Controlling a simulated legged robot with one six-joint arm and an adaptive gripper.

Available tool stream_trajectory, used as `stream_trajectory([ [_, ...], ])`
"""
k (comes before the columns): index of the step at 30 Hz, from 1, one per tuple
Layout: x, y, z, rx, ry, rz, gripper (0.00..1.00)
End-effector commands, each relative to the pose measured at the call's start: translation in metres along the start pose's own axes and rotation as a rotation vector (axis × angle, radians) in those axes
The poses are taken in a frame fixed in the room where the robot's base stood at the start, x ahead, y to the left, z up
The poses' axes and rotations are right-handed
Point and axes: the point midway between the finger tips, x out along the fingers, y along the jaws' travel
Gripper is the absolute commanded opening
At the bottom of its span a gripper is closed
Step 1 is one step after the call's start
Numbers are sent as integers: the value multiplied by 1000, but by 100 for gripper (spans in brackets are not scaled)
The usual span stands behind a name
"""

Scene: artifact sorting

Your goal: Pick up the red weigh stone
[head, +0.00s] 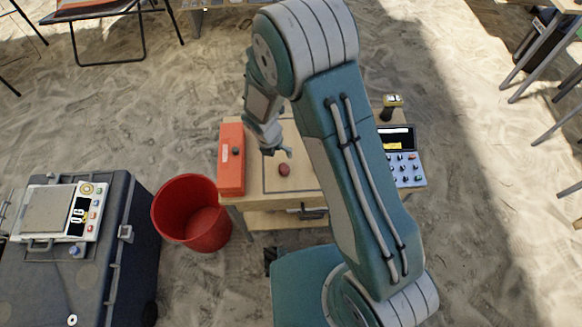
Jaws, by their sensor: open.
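The red weigh stone (284,170) is a small, dark red, rounded lump. It lies on the wooden table inside a thin dark outline on the tabletop. My gripper (279,152) is open and just above the stone in the picture, slightly to its left. It appears apart from the stone, though the exact height gap cannot be told from this view. My arm hides the right middle part of the table.
An orange-red box (231,175) sits on the table's left edge. A keypad device (405,168) and a small dark-handled object (390,106) are at the right. A red bucket (205,222) and a black case (125,240) with a scale (48,208) stand left.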

Motion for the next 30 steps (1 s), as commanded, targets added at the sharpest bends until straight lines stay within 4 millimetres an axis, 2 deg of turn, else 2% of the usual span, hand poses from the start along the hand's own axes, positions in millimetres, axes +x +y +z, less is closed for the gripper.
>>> stream_trajectory([
  [12, 55, -1, -1, -30, 5, -1, 92],
  [17, 65, -2, 0, -28, 5, 3, 92],
  [24, 100, -1, 3, -28, 5, 0, 92],
  [30, 113, 0, 3, -27, 4, 1, 92],
])
